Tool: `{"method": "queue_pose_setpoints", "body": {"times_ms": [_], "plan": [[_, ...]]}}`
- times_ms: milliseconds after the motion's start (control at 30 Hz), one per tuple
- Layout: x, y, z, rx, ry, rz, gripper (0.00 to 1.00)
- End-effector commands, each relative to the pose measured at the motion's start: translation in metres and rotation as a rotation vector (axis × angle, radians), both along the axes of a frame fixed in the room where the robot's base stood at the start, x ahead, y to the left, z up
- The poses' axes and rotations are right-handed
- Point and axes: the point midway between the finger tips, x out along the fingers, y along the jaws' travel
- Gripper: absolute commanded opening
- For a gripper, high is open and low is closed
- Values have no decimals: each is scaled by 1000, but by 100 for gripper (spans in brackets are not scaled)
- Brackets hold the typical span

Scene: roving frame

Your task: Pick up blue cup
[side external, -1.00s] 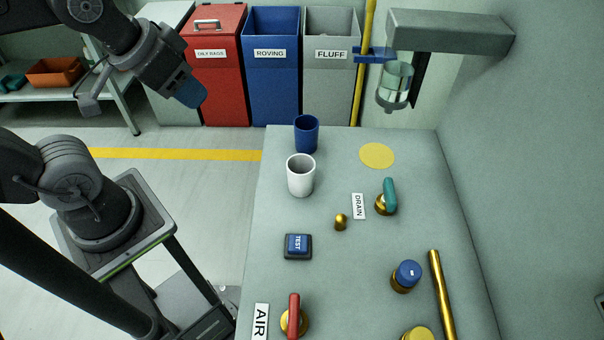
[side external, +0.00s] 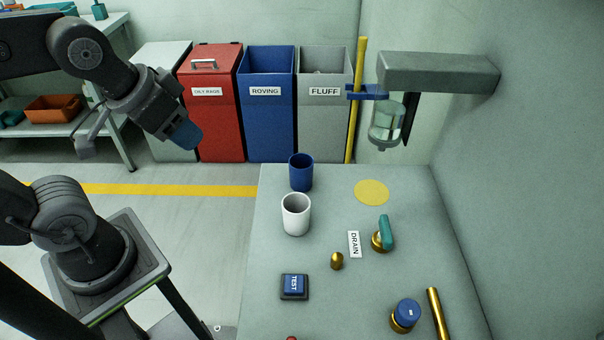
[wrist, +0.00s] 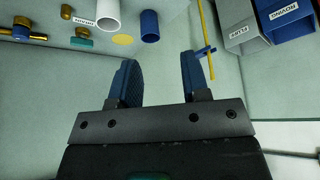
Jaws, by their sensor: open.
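The blue cup (side external: 301,172) stands upright near the far left corner of the grey table, just behind a white cup (side external: 296,214). In the wrist view the blue cup (wrist: 149,26) shows at the top, beyond my fingers, with the white cup (wrist: 108,16) to its left. My gripper (side external: 190,138) is in the air left of the table, up and left of the blue cup and apart from it. In the wrist view its two blue fingers (wrist: 160,82) are spread, with nothing between them.
On the table (side external: 270,245) are a TEST button (side external: 294,286), a small brass knob (side external: 337,261), a teal-handled valve (side external: 385,234) and a yellow disc (side external: 371,192). A glass jar (side external: 387,124) hangs from a bracket at the back. Red, blue and grey bins stand behind the table.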

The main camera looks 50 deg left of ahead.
Motion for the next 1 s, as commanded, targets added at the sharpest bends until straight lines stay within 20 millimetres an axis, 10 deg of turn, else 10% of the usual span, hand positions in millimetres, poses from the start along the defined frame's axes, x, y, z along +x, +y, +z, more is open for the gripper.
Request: {"method": "queue_pose_setpoints", "body": {"times_ms": [467, 1000], "plan": [[0, 0, 0, 0, 0, 0, 83], [18, -11, -35, -258, 348, 177, 83]]}}
